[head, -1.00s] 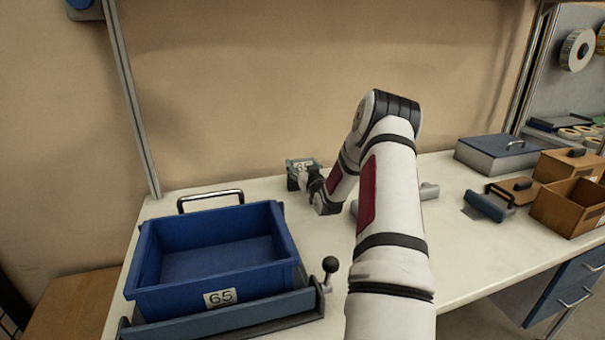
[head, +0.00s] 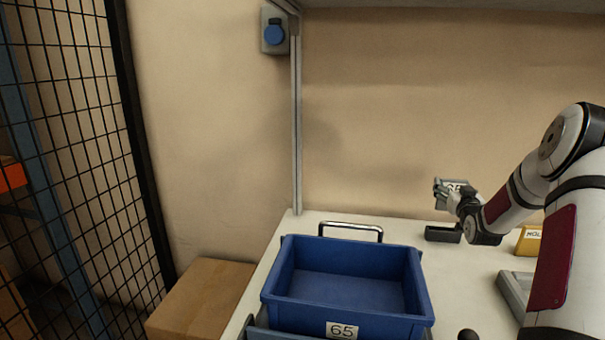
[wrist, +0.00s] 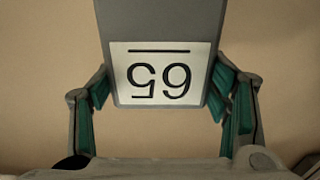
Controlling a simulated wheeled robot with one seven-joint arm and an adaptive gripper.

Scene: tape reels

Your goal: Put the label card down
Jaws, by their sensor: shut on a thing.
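My gripper (head: 452,193) is shut on the label card, a grey plate with a white face (wrist: 142,92) marked 65. In the wrist view the card sits between the green finger pads, its number upside down. In the head view the card (head: 455,184) is small and partly covered by the gripper, near the back wall. It appears above a low black block (head: 442,235) on the white bench (head: 400,228); I cannot tell the exact gap.
A blue bin (head: 272,298) with its own 65 label stands on the bench at front, a metal handle (head: 350,229) behind it. A yellow block (head: 530,241) and a grey tray (head: 512,296) lie near my arm. A cardboard box (head: 200,298) and mesh fence (head: 65,150) are at left.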

